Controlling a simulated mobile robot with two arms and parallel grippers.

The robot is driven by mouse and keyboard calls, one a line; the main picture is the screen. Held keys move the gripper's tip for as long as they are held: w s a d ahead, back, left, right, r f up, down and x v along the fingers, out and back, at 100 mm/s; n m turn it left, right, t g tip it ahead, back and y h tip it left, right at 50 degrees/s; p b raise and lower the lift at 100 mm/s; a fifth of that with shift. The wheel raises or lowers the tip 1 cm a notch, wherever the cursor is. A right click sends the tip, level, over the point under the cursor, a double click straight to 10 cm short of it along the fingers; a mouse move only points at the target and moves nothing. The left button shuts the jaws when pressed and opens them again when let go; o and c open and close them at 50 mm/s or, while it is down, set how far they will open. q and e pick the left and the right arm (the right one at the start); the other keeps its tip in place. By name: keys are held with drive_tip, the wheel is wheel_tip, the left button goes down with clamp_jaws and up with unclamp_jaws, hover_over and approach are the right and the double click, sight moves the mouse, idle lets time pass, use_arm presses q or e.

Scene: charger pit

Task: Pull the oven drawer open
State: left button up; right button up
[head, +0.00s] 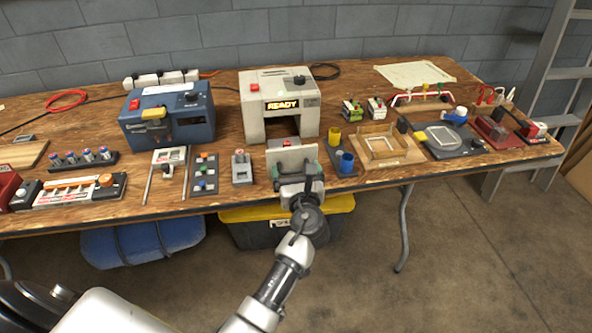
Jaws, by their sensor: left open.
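The oven (253,117) is a light grey box on the bench with a lit READY sign and a dark opening in its front. A pale upright panel (277,155), which looks like the drawer front, stands forward of this opening, apart from the oven body. My left gripper (297,173) is at the near side of this panel, at the bench's front edge. Its jaws are open; the handle is hidden behind them, and I cannot tell whether they touch it. My right gripper is not in view.
A blue machine (180,103) stands left of the oven. A small grey device (242,168) is left of the panel; yellow and blue cups (346,162) are right of it. A wooden tray (405,149) lies further right. A yellow-lidded bin (238,215) sits under the bench.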

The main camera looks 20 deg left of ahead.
use_arm(q)
drive_tip(key=p+v, duration=0.1)
drive_tip(key=v, duration=0.1)
drive_tip(key=shift+s+d+r, duration=0.1)
drive_tip(key=shift+s+d, duration=0.15)
drive_tip(key=shift+s, duration=0.05)
drive_tip(key=p+v, duration=0.1)
drive_tip(key=v, duration=0.6)
drive_tip(key=shift+s+d, duration=0.25)
drive_tip(key=shift+s, duration=0.05)
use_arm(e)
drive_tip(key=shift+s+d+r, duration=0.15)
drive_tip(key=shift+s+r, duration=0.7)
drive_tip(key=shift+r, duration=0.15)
